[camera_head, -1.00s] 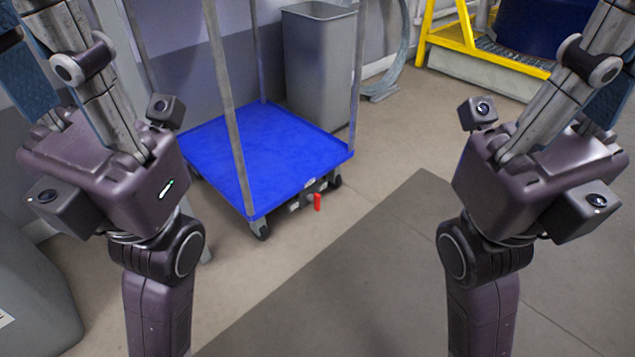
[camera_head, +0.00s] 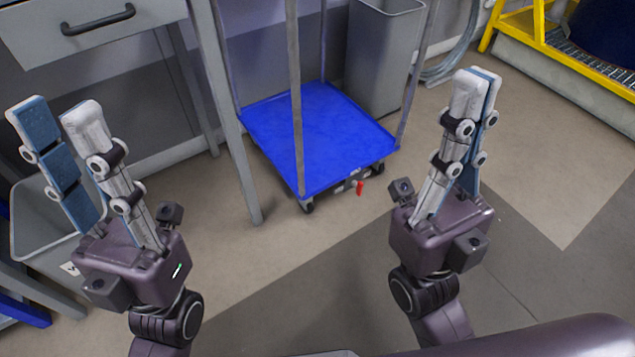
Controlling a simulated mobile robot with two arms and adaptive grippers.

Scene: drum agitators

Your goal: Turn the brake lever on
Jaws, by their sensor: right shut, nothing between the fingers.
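A cart with a blue deck (camera_head: 315,140) and grey upright posts stands on the floor ahead. A small red brake lever (camera_head: 361,187) sticks out low at its near right edge, under the deck. My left gripper (camera_head: 58,110) points up at the far left, its two fingers apart and nothing between them. My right gripper (camera_head: 477,78) points up to the right of the cart, its fingers together and empty. Both grippers are apart from the lever.
A grey bin (camera_head: 380,60) stands behind the cart. A drawer table (camera_head: 100,35) is at the upper left, its leg close beside the cart. Another grey bin (camera_head: 35,255) is at the lower left. Yellow steps (camera_head: 570,60) stand at the upper right. Floor before the cart is clear.

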